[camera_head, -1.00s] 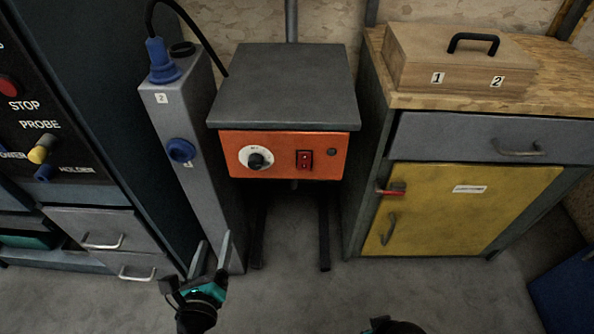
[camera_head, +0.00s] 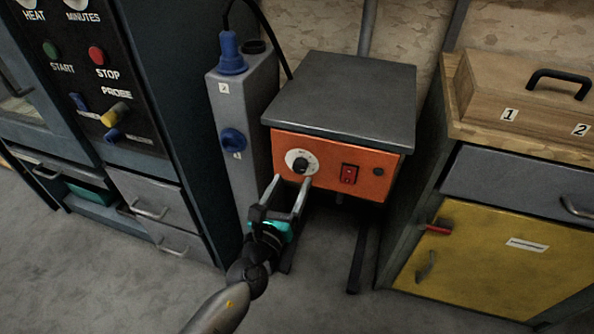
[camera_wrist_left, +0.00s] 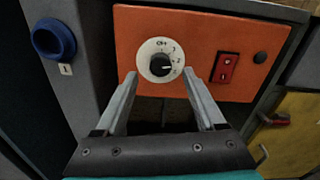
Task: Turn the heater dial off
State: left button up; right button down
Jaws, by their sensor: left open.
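The heater dial (camera_head: 300,163) is a black knob on a white disc, on the left of the orange panel (camera_head: 325,182) of a grey-topped unit. In the left wrist view the dial (camera_wrist_left: 160,64) shows "OFF" at the top and numbers down its right side. Its pale pointer mark seems turned to the right, away from "OFF". My left gripper (camera_head: 292,180) is open and empty, just in front of and slightly below the dial. In the wrist view its fingertips (camera_wrist_left: 160,74) lie either side of the knob; contact cannot be told. My right gripper is out of view.
A red rocker switch (camera_head: 348,174) sits right of the dial. A grey post with a blue knob (camera_head: 232,140) stands close on the left. A yellow-doored cabinet (camera_head: 490,255) stands at right, a dark control cabinet (camera_head: 190,90) at left. Floor in front is open.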

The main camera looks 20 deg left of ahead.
aim_at(298, 168)
pick_arm(q)
jog(key=shift+w+d, duration=0.1)
jog(key=shift+w, duration=2.35)
jog(key=shift+c, duration=0.3)
grip_shut()
